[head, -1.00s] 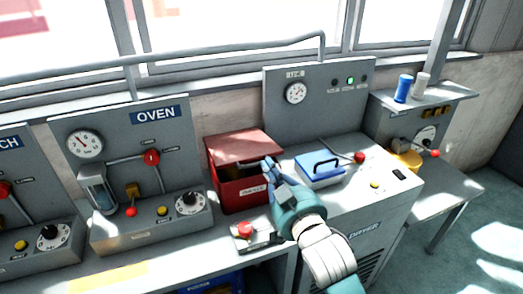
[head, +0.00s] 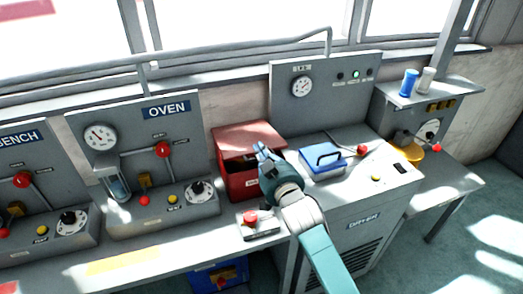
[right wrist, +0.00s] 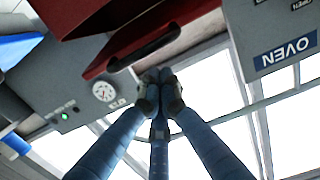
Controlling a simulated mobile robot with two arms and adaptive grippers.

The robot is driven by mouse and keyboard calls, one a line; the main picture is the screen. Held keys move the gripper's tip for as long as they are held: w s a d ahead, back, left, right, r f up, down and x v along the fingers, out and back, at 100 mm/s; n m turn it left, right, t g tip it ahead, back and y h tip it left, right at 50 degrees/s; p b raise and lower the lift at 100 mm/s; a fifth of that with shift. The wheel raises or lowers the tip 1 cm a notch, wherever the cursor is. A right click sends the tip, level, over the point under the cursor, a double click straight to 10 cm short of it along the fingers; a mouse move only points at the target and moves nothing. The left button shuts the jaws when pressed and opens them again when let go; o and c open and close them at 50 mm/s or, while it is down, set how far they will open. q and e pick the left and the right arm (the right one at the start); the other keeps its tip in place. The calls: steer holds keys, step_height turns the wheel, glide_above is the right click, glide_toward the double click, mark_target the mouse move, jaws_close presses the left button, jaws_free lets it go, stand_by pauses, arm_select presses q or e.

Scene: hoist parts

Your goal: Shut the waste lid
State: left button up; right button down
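The red waste bin (head: 238,186) stands on the counter between the oven panel and the dryer. Its red lid (head: 248,136) is partly raised, hinged at the back, with a dark gap under its front edge. My right gripper (head: 262,150) is at the lid's front edge, toward its right side; whether it touches cannot be told. In the right wrist view the fingers of my right gripper (right wrist: 160,88) are together with nothing between them, close to the red lid (right wrist: 190,18). My left gripper is out of view.
A red push button (head: 250,218) is in front of the bin. The oven panel (head: 150,160) with its levers stands to the left.

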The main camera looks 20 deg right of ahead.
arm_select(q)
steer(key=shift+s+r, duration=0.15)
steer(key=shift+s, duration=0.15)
arm_select(e)
steer(key=shift+s+f, duration=0.3)
steer(key=shift+f, duration=0.1)
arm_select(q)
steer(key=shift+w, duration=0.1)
arm_select(e)
steer(key=shift+f, duration=0.1)
arm_select(q)
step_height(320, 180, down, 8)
steer(key=b, duration=0.8)
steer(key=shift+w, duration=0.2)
arm_select(e)
step_height(320, 180, down, 7)
steer(key=s+t, duration=0.1)
steer(key=shift+s+f, duration=0.15)
steer(key=shift+s, duration=0.05)
step_height(320, 180, up, 4)
steer(key=p, duration=0.4)
arm_select(q)
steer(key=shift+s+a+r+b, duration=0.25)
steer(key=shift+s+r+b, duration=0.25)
steer(key=shift+b, duration=0.9)
arm_select(e)
steer(key=s, duration=0.9)
steer(key=shift+d+f+t, duration=0.2)
steer(key=shift+f+t, duration=0.1)
steer(key=shift+f, duration=0.05)
